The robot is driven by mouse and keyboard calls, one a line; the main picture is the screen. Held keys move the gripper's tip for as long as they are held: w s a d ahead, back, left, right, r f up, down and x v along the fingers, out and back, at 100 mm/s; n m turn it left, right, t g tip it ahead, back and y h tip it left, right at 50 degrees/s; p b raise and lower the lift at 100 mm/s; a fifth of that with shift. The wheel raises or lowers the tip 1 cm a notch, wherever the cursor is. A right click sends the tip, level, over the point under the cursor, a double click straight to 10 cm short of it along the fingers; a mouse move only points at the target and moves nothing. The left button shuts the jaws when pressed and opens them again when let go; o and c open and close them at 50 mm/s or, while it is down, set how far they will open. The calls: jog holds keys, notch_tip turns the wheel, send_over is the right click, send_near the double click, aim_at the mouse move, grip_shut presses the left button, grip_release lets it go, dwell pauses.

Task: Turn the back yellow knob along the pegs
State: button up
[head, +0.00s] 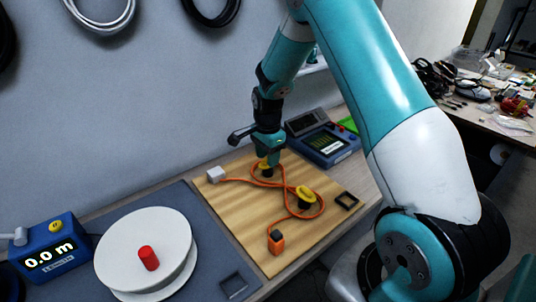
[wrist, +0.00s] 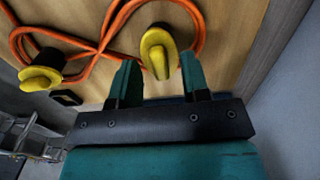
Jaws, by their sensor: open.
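The back yellow knob (wrist: 157,50) sits on a black peg on the wooden board (head: 240,215). In the wrist view it lies between the tips of my open gripper (wrist: 159,70), with a gap on each side. In the head view my gripper (head: 273,157) is down at this knob and partly hides it (head: 263,164). The front yellow knob (head: 306,193) stands on another black peg; it also shows at left in the wrist view (wrist: 40,78). An orange cable (head: 283,172) loops around both pegs, from a white block (head: 216,174) to an orange plug (head: 276,240).
A blue tester (head: 327,146) stands behind the board. A white reel with a red handle (head: 148,256) and a blue meter reading 0.0 m (head: 50,250) are at left. A black square frame (head: 347,200) lies at the board's right. The wall is close behind.

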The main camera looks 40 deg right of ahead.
jog(key=shift+f, duration=0.2)
jog(key=shift+c, duration=0.4)
grip_shut()
